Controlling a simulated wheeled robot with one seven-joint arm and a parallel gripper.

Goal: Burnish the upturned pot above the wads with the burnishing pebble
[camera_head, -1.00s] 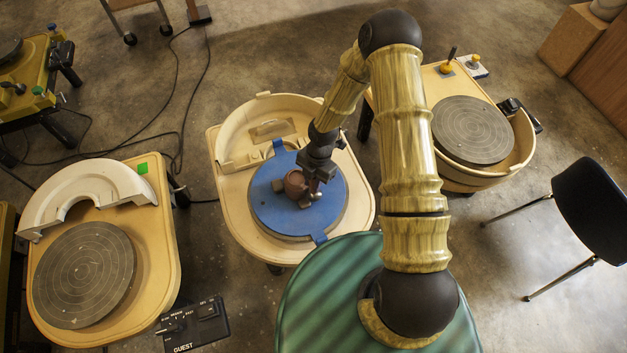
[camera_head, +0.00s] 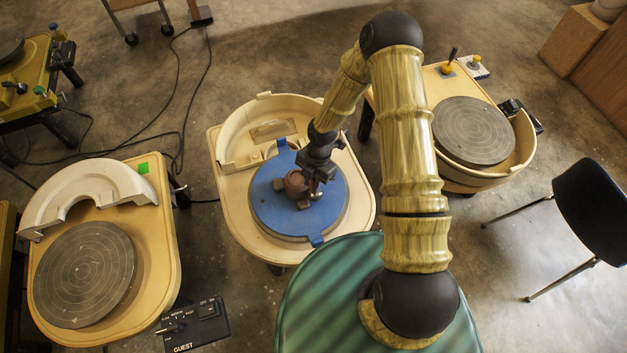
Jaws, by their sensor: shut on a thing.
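The upturned pot (camera_head: 294,182) is small and reddish brown. It sits near the middle of the blue-covered wheel head (camera_head: 270,208) of the centre wheel. Small wads (camera_head: 304,203) show at its foot; most of them are hidden. My gripper (camera_head: 316,187) reaches down from behind and right, at the pot's right side. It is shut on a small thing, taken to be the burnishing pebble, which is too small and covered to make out. I cannot tell whether the pebble touches the pot.
The centre wheel's cream splash pan (camera_head: 232,143) curves behind the pot. Other wheels stand at left (camera_head: 84,275) and right (camera_head: 473,131). A pedal box (camera_head: 192,325) marked GUEST lies at front left. A black chair (camera_head: 592,208) stands at far right.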

